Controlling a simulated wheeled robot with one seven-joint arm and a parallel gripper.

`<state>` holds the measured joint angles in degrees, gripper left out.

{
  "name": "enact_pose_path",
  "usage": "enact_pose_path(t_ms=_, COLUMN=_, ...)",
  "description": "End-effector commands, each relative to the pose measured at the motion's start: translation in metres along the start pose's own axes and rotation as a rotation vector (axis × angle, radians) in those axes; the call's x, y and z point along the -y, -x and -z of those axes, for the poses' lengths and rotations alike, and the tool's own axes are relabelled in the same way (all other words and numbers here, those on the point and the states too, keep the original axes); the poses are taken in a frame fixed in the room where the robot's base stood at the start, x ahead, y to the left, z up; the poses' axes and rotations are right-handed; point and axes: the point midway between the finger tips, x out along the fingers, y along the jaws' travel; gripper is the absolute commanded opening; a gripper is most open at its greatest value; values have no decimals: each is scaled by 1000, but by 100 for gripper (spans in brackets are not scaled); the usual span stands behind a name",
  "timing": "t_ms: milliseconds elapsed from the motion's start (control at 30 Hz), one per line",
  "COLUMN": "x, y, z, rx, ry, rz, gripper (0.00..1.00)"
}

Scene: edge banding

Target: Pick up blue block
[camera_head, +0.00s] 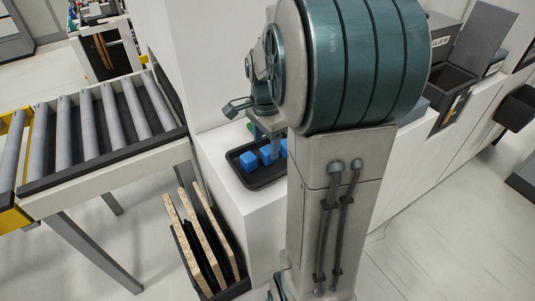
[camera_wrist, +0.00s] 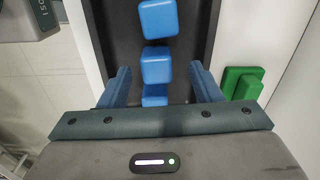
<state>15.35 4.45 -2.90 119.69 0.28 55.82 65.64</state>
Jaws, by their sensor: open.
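Several blue blocks sit in a row in a black tray (camera_head: 262,181) on a white cabinet. In the head view one blue block (camera_head: 249,160) is at the left and another blue block (camera_head: 268,154) is beside it. In the wrist view a blue block (camera_wrist: 158,18) is at the top, a second blue block (camera_wrist: 156,66) is at the middle, and a third (camera_wrist: 155,93) is partly hidden by my gripper's body. My gripper (camera_wrist: 160,82) is open above the tray, its fingers on both sides of the row. No contact with a block shows.
A green block (camera_wrist: 242,83) lies on the white surface right of the tray in the wrist view. A roller conveyor (camera_head: 100,120) stands at the left. A black rack (camera_head: 225,290) with upright boards is on the floor below. Black bins (camera_head: 453,84) are at the right.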

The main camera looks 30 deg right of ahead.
Motion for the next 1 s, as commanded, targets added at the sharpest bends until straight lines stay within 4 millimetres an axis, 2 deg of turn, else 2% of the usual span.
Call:
enact_pose_path(t_ms=100, x=-6, y=-18, z=3, rx=3, ry=-3, rz=-6, gripper=58)
enact_pose_path(t_ms=233, x=-5, y=-34, z=3, rx=2, ry=-1, rz=-4, gripper=58)
enact_pose_path(t_ms=500, x=-4, y=-38, z=3, rx=0, ry=0, rz=0, gripper=58)
enact_pose_path(t_ms=533, x=-4, y=-38, z=3, rx=0, ry=0, rz=0, gripper=55)
enact_pose_path(t_ms=700, x=-4, y=-38, z=3, rx=0, ry=0, rz=-1, gripper=10)
enact_pose_path(t_ms=1000, x=-4, y=-38, z=3, rx=0, ry=0, rz=0, gripper=10)
